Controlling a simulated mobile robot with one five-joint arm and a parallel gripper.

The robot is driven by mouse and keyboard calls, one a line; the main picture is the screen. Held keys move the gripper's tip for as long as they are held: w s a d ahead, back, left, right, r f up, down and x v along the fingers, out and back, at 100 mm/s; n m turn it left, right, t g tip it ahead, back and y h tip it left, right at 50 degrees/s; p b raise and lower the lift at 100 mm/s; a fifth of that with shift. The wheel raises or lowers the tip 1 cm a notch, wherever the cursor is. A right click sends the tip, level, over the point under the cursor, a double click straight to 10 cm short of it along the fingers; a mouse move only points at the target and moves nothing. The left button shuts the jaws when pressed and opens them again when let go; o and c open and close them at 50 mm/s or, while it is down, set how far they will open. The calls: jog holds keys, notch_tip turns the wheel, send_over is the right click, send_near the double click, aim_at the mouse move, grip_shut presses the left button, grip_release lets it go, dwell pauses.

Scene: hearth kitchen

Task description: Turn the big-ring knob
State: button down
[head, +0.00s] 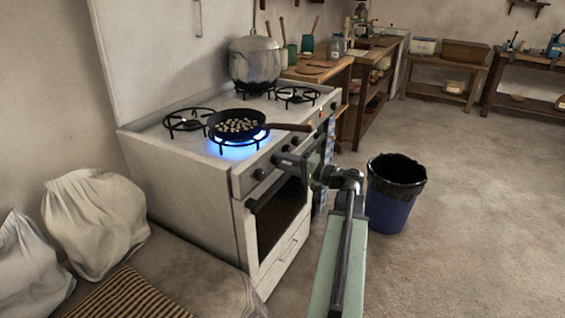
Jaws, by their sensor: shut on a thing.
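The white stove (190,190) has a row of dark knobs along its front panel. One knob (260,174) shows left of my gripper, and others (297,141) show to its right. My gripper (284,160) is at the front panel, shut on a knob that its jaws mostly hide. I cannot tell from any marking which ring this knob serves. A blue flame (238,150) burns at the front left ring, under a black frying pan (236,124) holding small pale pieces.
The pan's brown handle (290,127) reaches over the panel just above my gripper. A large lidded pot (255,65) stands on a back ring. A blue bin (394,190) stands right of my arm. White sacks (95,222) lie at left. The floor at right is open.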

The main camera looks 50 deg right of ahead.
jog(key=shift+n, duration=1.3)
jog(key=c, duration=0.9)
grip_release()
jog(key=shift+c, duration=0.2)
jog(key=v, duration=0.7)
jog(key=shift+s, duration=0.35)
